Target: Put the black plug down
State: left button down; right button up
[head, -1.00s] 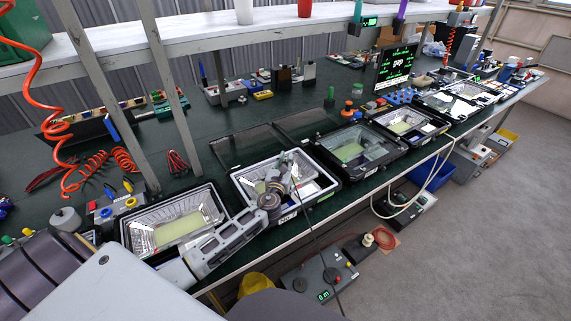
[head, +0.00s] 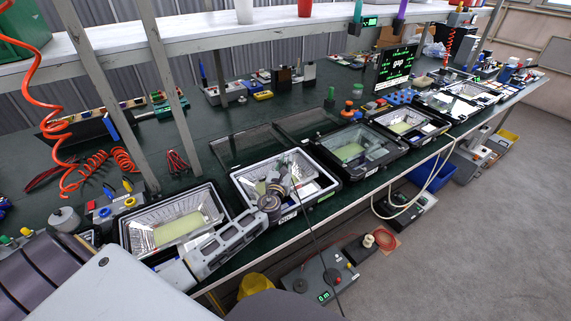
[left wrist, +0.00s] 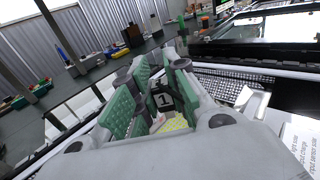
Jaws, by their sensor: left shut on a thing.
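In the head view the fingers hide the plug. My right gripper is not in view.
Another open housing (head: 131,236) lies to the left under my arm, and more housings (head: 352,150) line the bench to the right. A thin dark cable (head: 312,228) runs down from near the gripper towards a grey box (head: 318,276) on the floor. Shelf posts (head: 172,85) stand behind.

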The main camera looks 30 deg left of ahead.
pick_arm(q)
jog(key=c, duration=1.4)
grip_release()
jog(key=shift+s+f, duration=0.1)
jog(key=shift+f, duration=0.35)
jog(key=shift+d, duration=0.1)
jog(key=shift+r+p, duration=0.45)
jog(key=shift+r, duration=0.1)
jog(key=shift+r+v, duration=0.15)
jog(key=shift+v, duration=1.65)
jog(key=shift+r+v, duration=0.15)
jog(key=shift+v, duration=1.65)
